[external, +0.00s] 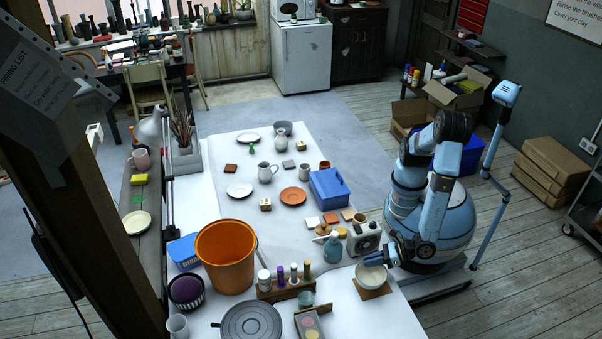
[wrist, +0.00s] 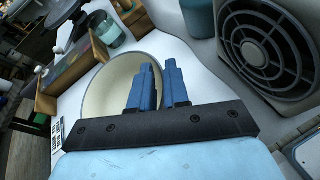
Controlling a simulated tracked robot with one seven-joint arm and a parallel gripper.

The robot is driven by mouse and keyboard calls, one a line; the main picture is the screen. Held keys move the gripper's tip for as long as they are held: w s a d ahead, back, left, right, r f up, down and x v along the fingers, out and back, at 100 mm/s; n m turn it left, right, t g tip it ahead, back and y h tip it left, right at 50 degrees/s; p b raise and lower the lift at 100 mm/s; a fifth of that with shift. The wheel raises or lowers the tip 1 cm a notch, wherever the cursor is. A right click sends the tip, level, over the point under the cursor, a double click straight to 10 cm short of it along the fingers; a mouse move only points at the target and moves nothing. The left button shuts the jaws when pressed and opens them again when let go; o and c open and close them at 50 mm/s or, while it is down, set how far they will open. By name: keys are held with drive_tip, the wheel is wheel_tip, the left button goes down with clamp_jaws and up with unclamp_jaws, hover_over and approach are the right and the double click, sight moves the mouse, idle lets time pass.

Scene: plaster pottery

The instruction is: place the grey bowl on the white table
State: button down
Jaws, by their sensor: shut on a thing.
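A pale grey bowl (external: 371,276) with a cream inside is at the near right edge of the white table (external: 335,250), at a square wooden board (external: 373,292). I cannot tell whether it touches the board or is held just above it. The bowl also shows in the wrist view (wrist: 100,95), with its opening toward the camera. My gripper (external: 370,261) is shut on the bowl's rim, its blue fingers (wrist: 155,88) close together in the wrist view. They hide part of the rim. A darker grey bowl (external: 282,127) stands at the table's far end.
An orange bucket (external: 226,257) and blue crate (external: 329,188) are farther off. White tabletop shows between them.

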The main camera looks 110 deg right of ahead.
sight(370, 268)
drive_tip(key=shift+f, duration=2.3)
drive_tip(key=c, duration=1.1)
unclamp_jaws()
drive_tip(key=v, duration=1.2)
drive_tip(key=shift+f, duration=0.1)
